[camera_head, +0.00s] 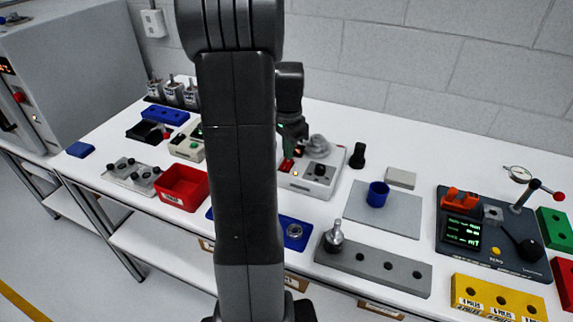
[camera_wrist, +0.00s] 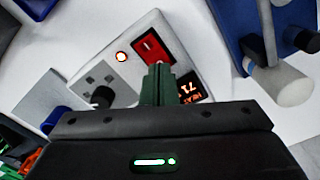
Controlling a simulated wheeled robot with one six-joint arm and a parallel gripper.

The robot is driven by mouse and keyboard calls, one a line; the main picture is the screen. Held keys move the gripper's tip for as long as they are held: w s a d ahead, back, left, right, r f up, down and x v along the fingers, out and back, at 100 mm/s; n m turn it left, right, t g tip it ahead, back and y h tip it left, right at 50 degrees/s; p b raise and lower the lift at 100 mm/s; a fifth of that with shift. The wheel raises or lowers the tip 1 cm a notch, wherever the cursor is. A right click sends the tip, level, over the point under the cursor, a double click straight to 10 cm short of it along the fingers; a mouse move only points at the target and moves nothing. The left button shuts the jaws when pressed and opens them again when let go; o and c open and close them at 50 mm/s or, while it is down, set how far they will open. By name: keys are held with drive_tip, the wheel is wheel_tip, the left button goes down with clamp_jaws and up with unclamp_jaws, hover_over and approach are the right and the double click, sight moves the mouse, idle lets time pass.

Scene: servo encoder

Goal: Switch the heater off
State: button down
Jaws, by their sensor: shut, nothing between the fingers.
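The heater (camera_head: 318,178) is a pale box with a black knob on the white bench, right of my arm in the head view. In the wrist view the heater (camera_wrist: 135,58) shows a red rocker switch (camera_wrist: 152,46), a lit red-rimmed lamp (camera_wrist: 121,56), a black knob (camera_wrist: 103,95) and a display (camera_wrist: 191,87) reading HEAT and 71. My gripper (camera_wrist: 158,68) is shut and empty, its green fingertips at the lower edge of the red switch. I cannot tell whether they touch it.
A red bin (camera_head: 183,186) stands left of my arm. A black knob-like part (camera_head: 357,156) stands right of the heater, near a grey plate (camera_head: 384,216) with a blue cup (camera_head: 377,194). A grey block with holes (camera_head: 374,264) lies at the front.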

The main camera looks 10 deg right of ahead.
drive_tip(key=shift+f+b, duration=0.35)
drive_tip(key=shift+f, duration=0.25)
drive_tip(key=shift+r, duration=0.1)
drive_tip(key=shift+r+p, duration=2.9)
drive_tip(key=shift+r, duration=0.6)
drive_tip(key=shift+f, duration=0.15)
wheel_tip(320, 180, down, 7)
drive_tip(key=b, duration=0.6)
